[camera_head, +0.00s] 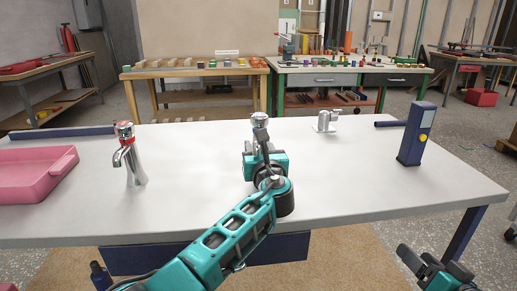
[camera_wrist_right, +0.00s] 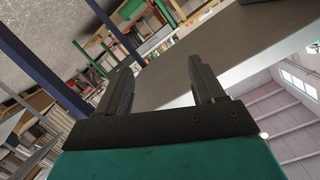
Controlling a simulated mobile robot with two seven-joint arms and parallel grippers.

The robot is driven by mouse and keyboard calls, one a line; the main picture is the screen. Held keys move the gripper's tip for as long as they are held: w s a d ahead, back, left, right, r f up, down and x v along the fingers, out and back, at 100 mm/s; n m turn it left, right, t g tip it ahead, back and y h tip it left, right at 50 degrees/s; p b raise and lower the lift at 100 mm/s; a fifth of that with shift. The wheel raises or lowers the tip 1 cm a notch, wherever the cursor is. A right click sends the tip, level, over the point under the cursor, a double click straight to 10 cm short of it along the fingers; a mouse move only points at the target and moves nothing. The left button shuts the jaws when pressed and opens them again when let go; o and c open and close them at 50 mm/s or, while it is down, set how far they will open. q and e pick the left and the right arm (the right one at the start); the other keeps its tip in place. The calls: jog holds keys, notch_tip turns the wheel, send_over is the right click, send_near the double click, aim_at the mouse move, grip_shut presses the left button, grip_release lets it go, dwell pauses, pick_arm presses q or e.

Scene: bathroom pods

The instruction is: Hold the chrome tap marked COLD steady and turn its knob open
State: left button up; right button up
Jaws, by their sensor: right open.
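A chrome tap (camera_head: 259,117) stands near the middle of the white table; my left arm hides its lower part, and no COLD mark can be read. My left gripper (camera_head: 261,137) is at this tap, in front of its body just below the knob; the arm hides whether its fingers are closed on it. A second chrome tap with a red band (camera_head: 130,165) stands upright at the left. My right gripper (camera_head: 431,257) is low at the right, off the table's front edge. In the right wrist view its fingers (camera_wrist_right: 160,82) are apart with nothing between them.
A pink tray (camera_head: 35,192) lies at the left of the white table (camera_head: 350,185). A small chrome fitting (camera_head: 325,122) stands at the back. A navy box with a yellow button (camera_head: 416,135) stands at the right.

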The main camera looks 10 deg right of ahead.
jog(key=w+d+r+m+t+h, duration=0.15)
jog(key=d+r, duration=0.25)
jog(key=r, duration=0.4)
jog(key=w+d+r+m+t, duration=0.25)
jog(key=d+r, duration=0.25)
jog(key=r, duration=0.3)
jog(key=w+d+r+m+t+h, duration=0.1)
jog(key=w+d+r+m, duration=0.2)
jog(key=r, duration=0.6)
jog(key=w+a+r+n+y, duration=0.3)
jog(key=w+r+y, duration=0.1)
jog(key=w+r, duration=0.8)
jog(key=w+a+f+n+g+y, duration=0.35)
jog(key=w+a+f, duration=0.25)
jog(key=w+a, duration=0.3)
jog(key=n+g+h, duration=0.2)
jog(key=n+g, duration=0.9)
jog(key=g, duration=0.1)
send_over(261, 115)
jog(key=w, duration=0.1)
jog(key=shift+w+r+m, duration=0.2)
jog(key=shift+m, duration=0.05)
jog(key=shift+s+r+h, duration=0.3)
jog(key=shift+s+h, duration=0.1)
jog(key=shift+a+f, duration=0.1)
jog(key=shift+f, duration=4.3)
